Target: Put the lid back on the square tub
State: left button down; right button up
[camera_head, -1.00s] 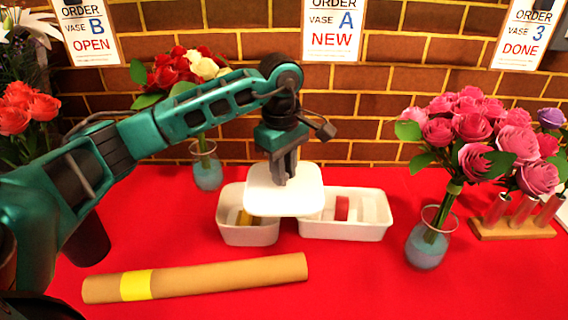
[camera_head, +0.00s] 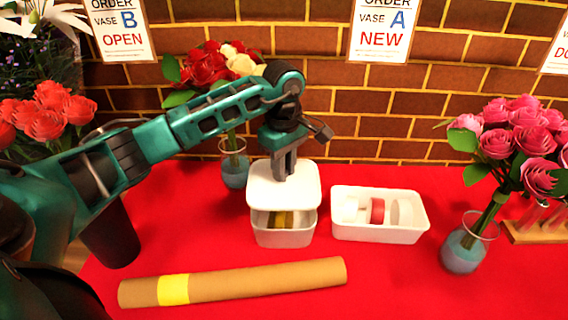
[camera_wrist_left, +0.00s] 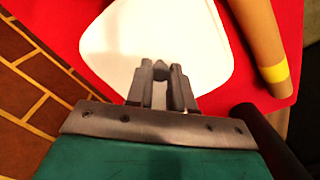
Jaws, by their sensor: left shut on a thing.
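The white square tub (camera_head: 285,237) stands on the red table, with yellowish and dark items showing inside through its open front part. The white lid (camera_head: 262,186) is held level above the tub, covering its rear part in the head view; a gap shows between the lid and the tub's front rim. My left gripper (camera_head: 285,172) is shut on the lid's top from above. In the left wrist view the lid (camera_wrist_left: 150,40) spreads out beyond the fingers (camera_wrist_left: 161,85). My right gripper is not in view.
A white rectangular tray (camera_head: 380,236) with a red roll and white pieces stands right of the tub. A cardboard tube (camera_head: 260,281) with a yellow band lies in front. A rose vase (camera_head: 467,246) stands at right, another vase (camera_head: 235,168) behind the arm. The brick wall is close behind.

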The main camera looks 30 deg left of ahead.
aim_at(284, 186)
pick_arm(q)
jog(key=shift+f+b, duration=1.8)
jog(key=shift+f, duration=1.25)
jog(key=shift+b, duration=0.3)
jog(key=shift+f, duration=0.15)
